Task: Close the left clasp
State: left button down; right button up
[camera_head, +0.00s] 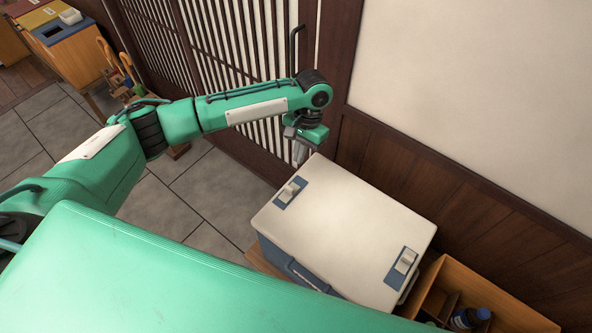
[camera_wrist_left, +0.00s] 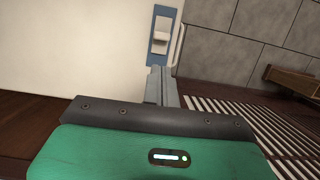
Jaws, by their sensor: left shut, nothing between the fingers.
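A cool box with a white lid (camera_head: 345,225) and blue-grey sides stands below my left arm in the head view. The left clasp (camera_head: 290,191) is a pale grey lever on a blue plate near the lid's left edge. The right clasp (camera_head: 403,264) is alike, near the lid's right edge. My left gripper (camera_head: 299,157) is shut and empty, just beyond the lid's far left corner, apart from the left clasp. In the left wrist view the clasp (camera_wrist_left: 161,31) lies just past the shut fingertips (camera_wrist_left: 160,70). I cannot tell how far its lever is turned. My right gripper is not in view.
A slatted screen (camera_head: 235,50) and a wood-panelled wall (camera_head: 430,185) rise close behind the box. An open wooden crate (camera_head: 520,313) with a dark bottle (camera_head: 470,317) stands at its right. Grey floor tiles (camera_head: 215,195) lie clear to the left.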

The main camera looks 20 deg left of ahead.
pick_arm(q)
jog(key=shift+v, duration=2.1)
jog(key=shift+f, duration=0.1)
